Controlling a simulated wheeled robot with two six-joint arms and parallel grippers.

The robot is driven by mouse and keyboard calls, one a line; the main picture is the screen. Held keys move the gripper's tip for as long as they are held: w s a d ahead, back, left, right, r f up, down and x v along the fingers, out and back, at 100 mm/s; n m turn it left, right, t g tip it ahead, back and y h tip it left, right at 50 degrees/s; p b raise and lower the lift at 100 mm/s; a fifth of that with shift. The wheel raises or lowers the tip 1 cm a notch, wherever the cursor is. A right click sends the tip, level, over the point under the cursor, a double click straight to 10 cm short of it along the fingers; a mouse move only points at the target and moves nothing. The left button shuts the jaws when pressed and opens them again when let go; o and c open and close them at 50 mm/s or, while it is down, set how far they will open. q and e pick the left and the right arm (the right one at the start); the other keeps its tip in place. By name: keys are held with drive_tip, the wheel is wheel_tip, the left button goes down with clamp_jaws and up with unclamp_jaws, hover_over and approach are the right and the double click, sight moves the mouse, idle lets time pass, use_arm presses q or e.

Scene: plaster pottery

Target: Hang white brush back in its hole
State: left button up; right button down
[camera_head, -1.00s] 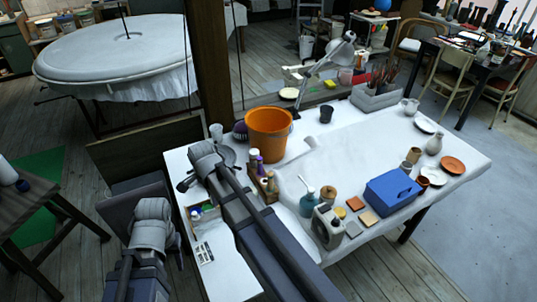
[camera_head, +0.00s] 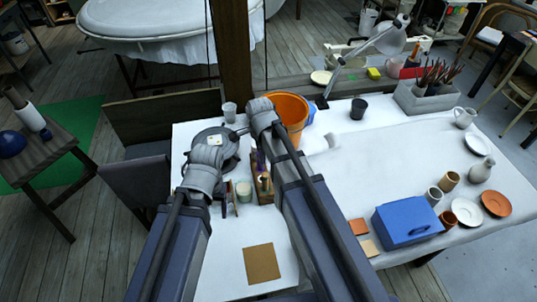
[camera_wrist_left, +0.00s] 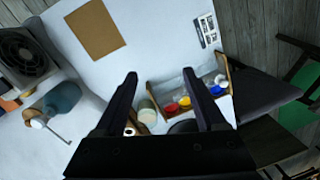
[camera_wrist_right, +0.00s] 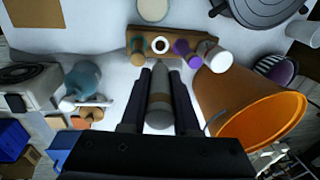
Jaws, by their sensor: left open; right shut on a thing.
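My right gripper (camera_wrist_right: 160,72) is shut on a pale grey-white brush (camera_wrist_right: 158,82) with a brown band. The brush points toward the small wooden rack (camera_wrist_right: 137,33), with its end just short of it. The rack holds several upright tools with green, purple and white tops, and one pale ring with a dark centre. In the head view the rack (camera_head: 264,190) is partly covered by my right arm, and the brush is hidden. My left gripper (camera_wrist_left: 160,76) is open and empty, above the table near a cream jar (camera_wrist_left: 147,112) and a box of paints (camera_wrist_left: 157,89).
An orange bucket (camera_head: 292,108) stands close beside my right gripper. A dark turntable (camera_head: 226,138) lies behind my left wrist. A brown square (camera_head: 262,263) lies in front. A blue box (camera_head: 408,221) and several cups stand right.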

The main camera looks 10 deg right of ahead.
sight(262, 172)
use_arm(q)
drive_tip(key=o, duration=0.4)
wheel_tip(262, 172, down, 3)
drive_tip(key=shift+a+f+b, duration=0.1)
drive_tip(key=shift+b, duration=1.1)
use_arm(e)
drive_tip(key=f+m, duration=0.1)
drive_tip(key=w+f+m, duration=0.1)
drive_tip(key=m, duration=0.1)
drive_tip(key=f+m, duration=0.1)
drive_tip(key=m, duration=0.1)
drive_tip(key=shift+w, duration=0.25)
use_arm(q)
drive_tip(key=shift+f+b, duration=0.3)
drive_tip(key=shift+b, duration=0.1)
use_arm(e)
drive_tip(key=m, duration=0.1)
drive_tip(key=f+m, duration=0.1)
drive_tip(key=m, duration=0.1)
drive_tip(key=shift+w+g, duration=0.2)
drive_tip(key=shift+g, duration=0.1)
use_arm(q)
drive_tip(key=shift+f, duration=0.2)
use_arm(e)
drive_tip(key=shift+f, duration=0.15)
use_arm(q)
drive_tip(key=shift+f+b, duration=1.7)
drive_tip(key=shift+b, duration=0.2)
use_arm(e)
drive_tip(key=shift+f, duration=1.7)
